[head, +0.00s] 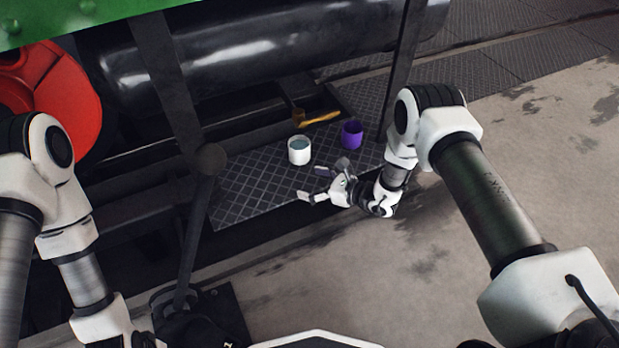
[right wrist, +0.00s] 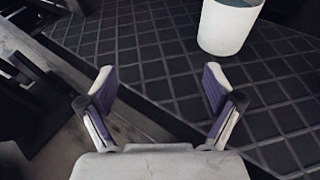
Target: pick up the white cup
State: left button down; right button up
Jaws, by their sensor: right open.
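The white cup (head: 299,151) stands upright on a dark metal step plate (head: 245,189) with a diamond pattern, and looks bluish inside. My right gripper (head: 308,184) is open and empty, just in front of the cup and apart from it. In the right wrist view the white cup (right wrist: 229,26) is at the top right, beyond the open fingers (right wrist: 160,88), its top cut off by the frame. My left arm comes in at the left of the head view, and its gripper fingers are not visible.
A purple cup (head: 352,134) stands right of the white cup. A brush-like tool with a yellow-brown handle (head: 320,118) lies behind them. A dark upright bar (head: 196,220) rises left of the step. Concrete floor (head: 540,160) is open at right.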

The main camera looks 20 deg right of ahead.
aim_at(307, 152)
jog(key=w+d+t, duration=0.1)
jog(key=w, duration=0.1)
jog(key=w+d+r+m+t+b, duration=0.1)
jog(key=w+t, duration=0.1)
jog(key=w+d+m+t+h+b, duration=0.1)
jog(key=w+t, duration=0.1)
jog(key=shift+w+d+r, duration=0.25)
jog(key=shift+w+d, duration=0.05)
jog(key=shift+w, duration=0.1)
jog(key=b+x, duration=0.4)
jog(key=x, duration=0.2)
jog(key=shift+a, duration=0.3)
jog(key=shift+w+a+r, duration=0.1)
jog(key=shift+w+r, duration=0.05)
jog(key=shift+w, duration=0.15)
pick_arm(q)
notch_tip(307, 152, down, 8)
jog(key=shift+f, duration=0.25)
pick_arm(e)
jog(key=shift+r, duration=0.1)
pick_arm(q)
jog(key=shift+w, duration=0.1)
pick_arm(e)
jog(key=c, duration=1.3)
